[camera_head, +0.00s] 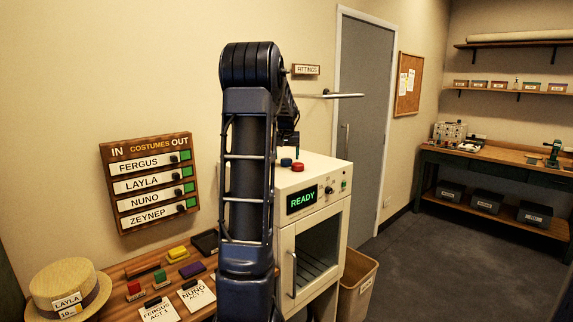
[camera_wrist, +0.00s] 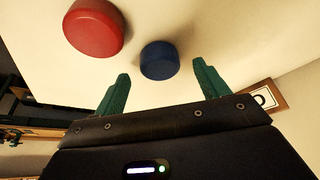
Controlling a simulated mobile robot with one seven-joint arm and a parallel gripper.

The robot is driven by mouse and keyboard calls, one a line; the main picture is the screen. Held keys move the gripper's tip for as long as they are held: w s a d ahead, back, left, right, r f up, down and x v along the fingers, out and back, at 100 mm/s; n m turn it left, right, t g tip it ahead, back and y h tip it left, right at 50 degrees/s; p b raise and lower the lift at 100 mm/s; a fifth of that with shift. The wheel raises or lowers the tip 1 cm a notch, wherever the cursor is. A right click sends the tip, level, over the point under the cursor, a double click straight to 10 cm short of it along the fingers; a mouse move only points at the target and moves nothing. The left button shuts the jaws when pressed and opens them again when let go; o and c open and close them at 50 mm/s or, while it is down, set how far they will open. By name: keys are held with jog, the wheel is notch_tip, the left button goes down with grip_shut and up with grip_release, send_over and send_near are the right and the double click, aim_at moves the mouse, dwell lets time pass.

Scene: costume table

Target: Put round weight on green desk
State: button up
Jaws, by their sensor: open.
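Two round, squat pieces that look like weights, one blue (camera_head: 286,162) and one red (camera_head: 298,166), sit on top of the white cabinet (camera_head: 318,172). In the wrist view the blue one (camera_wrist: 159,60) lies ahead of and between the green fingers of my gripper (camera_wrist: 160,68); the red one (camera_wrist: 94,27) is outside them to the left. My gripper is open and holds nothing. In the head view it hangs just above the two pieces, partly behind my arm. A desk with a dark green frame and wooden top (camera_head: 510,157) stands at the far right.
The cabinet has a READY display (camera_head: 302,200) and a glass door. A bin (camera_head: 357,282) stands beside it. A peg rail (camera_head: 335,95) juts from the wall near my arm. The green desk holds a device and a green tool (camera_head: 554,152); open floor lies before it.

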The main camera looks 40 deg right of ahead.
aim_at(287, 159)
jog(key=shift+x, duration=1.2)
jog(key=c, duration=1.4)
notch_tip(287, 159, up, 20)
